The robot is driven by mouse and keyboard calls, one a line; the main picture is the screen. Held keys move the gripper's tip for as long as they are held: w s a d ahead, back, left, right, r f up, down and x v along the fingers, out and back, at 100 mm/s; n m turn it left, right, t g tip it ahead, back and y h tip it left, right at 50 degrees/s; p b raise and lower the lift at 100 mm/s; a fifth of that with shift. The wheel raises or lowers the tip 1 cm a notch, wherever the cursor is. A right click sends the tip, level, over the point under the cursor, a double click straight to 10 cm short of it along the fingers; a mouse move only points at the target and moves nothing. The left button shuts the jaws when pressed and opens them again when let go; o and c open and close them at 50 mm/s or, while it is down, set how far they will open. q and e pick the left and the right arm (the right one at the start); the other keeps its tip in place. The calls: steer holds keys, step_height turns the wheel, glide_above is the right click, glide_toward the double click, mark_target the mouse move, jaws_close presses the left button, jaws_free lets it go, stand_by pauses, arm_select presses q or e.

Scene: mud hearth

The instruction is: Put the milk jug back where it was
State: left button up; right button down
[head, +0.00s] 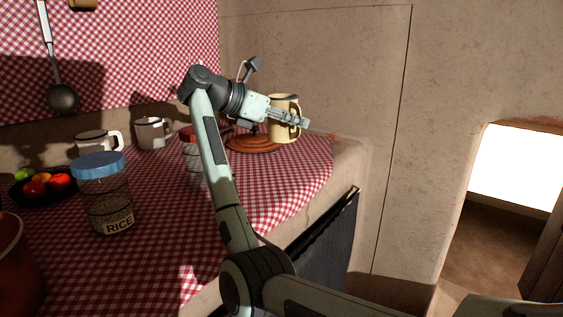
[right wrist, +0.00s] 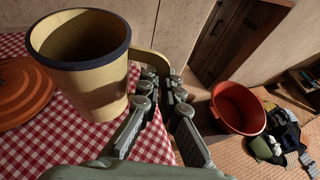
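The milk jug (head: 284,112) is cream with a dark rim and stands upright at the back right end of the counter, beside a round reddish-brown board (head: 250,145). In the right wrist view the jug (right wrist: 85,75) looks empty, and its handle (right wrist: 150,60) is at my fingers. My right gripper (head: 298,122) reaches it from the left; its fingers (right wrist: 163,82) are close together around the handle. I cannot tell whether the jug's base touches the cloth. My left gripper is out of view.
A rice jar (head: 103,195) with a blue lid, a red-lidded jar (head: 190,150) partly behind my arm, two white mugs and a fruit bowl (head: 40,186) stand on the checkered cloth. The counter's right edge is close to the jug. A red tub (right wrist: 238,106) is on the floor.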

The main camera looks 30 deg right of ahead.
steer(key=f, duration=0.5)
steer(key=shift+s+f, duration=0.2)
steer(key=shift+f, duration=0.1)
step_height(320, 180, down, 3)
steer(key=shift+r, duration=0.1)
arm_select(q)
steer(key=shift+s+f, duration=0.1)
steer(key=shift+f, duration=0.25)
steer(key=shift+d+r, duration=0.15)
arm_select(e)
steer(key=c, duration=2.2)
jaws_free()
steer(key=shift+f, duration=0.2)
steer(key=o, duration=0.5)
